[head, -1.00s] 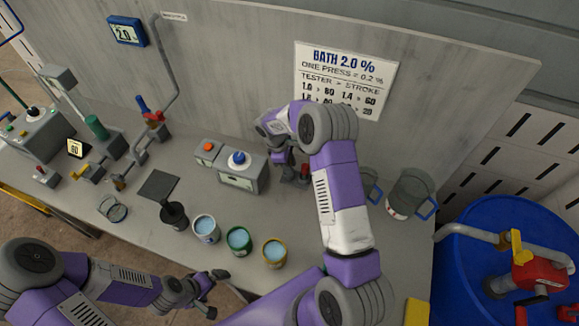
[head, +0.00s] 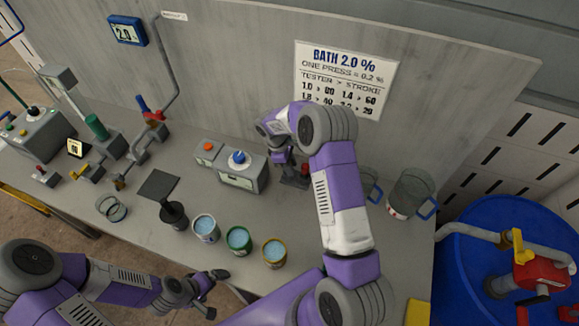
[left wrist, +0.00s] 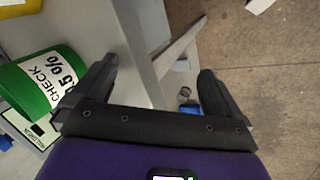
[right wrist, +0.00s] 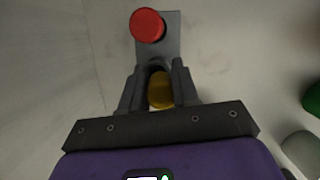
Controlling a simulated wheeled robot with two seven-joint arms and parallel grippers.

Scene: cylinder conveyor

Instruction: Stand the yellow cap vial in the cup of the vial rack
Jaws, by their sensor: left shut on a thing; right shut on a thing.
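The yellow cap vial (right wrist: 160,90) shows only by its cap in the right wrist view, between the fingers of my right gripper (right wrist: 158,85). My right gripper is shut on it. In the head view this gripper (head: 284,158) is at the vial rack (head: 292,180), a small dark grey stand behind my right arm. The rack's grey plate (right wrist: 172,48) bears a red round top (right wrist: 148,25) just beyond the yellow cap. Whether the vial's foot is inside the cup is hidden. My left gripper (head: 210,290) is at the table's front edge; its fingers (left wrist: 158,90) are wide apart with nothing visible between.
Three pots of blue liquid, white (head: 206,228), green (head: 239,241) and yellow (head: 275,252), stand near the front edge. A grey box with a blue knob (head: 240,170) is left of the rack. Clear jugs (head: 410,192) stand to the right.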

